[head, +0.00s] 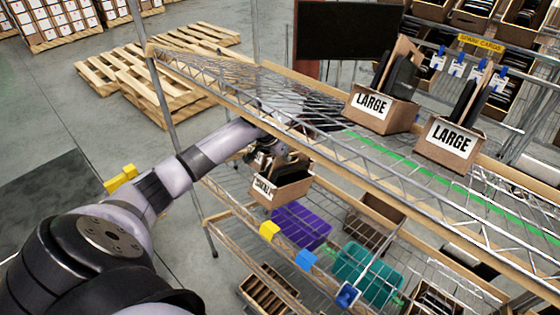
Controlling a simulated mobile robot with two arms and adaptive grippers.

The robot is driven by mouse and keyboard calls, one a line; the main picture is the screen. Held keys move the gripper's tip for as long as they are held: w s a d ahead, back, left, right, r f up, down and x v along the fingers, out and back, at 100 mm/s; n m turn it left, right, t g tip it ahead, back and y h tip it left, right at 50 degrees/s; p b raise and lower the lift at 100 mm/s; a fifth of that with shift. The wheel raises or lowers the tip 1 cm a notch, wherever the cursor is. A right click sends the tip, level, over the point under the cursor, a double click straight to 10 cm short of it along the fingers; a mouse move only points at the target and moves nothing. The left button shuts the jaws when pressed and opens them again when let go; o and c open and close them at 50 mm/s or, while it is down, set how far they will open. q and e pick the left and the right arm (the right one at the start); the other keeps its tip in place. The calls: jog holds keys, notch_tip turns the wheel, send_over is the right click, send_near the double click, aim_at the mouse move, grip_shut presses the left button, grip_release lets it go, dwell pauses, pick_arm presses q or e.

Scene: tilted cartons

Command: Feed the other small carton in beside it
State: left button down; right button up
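One small brown carton (284,190) with a white label reading "SMALL" shows at the middle, below the upper shelf's front rail, with dark items standing in its open top. My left arm reaches in from the left, and its dark gripper (272,151) is at the top of this carton. The upper rail and the carton's contents hide the fingertips, so I cannot tell whether they grip it. I also cannot tell whether the carton hangs or rests on something. No second small carton can be made out. My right gripper is out of view.
Two tilted "LARGE" cartons (380,112) and (449,143) stand on the wire upper shelf (300,100). Below are a purple bin (300,226), a teal bin (366,273) and yellow and blue rail blocks. Pallets (150,75) lie behind left.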

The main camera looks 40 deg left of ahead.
aim_at(285, 164)
pick_arm(q)
jog(key=shift+w+d+f+b, duration=0.1)
jog(key=shift+w+f+b, duration=0.15)
jog(key=shift+w+b, duration=0.3)
jog(key=shift+w+f+b, duration=0.25)
jog(key=shift+w+b, duration=0.2)
jog(key=shift+b, duration=0.15)
jog(key=shift+s+f, duration=0.4)
jog(key=shift+f, duration=0.5)
jog(key=shift+s+f, duration=0.4)
jog(key=shift+f, duration=0.45)
jog(key=shift+s+f, duration=0.15)
jog(key=c, duration=1.7)
grip_release()
jog(key=shift+s+f, duration=0.1)
jog(key=shift+f, duration=0.05)
jog(key=v, duration=1.2)
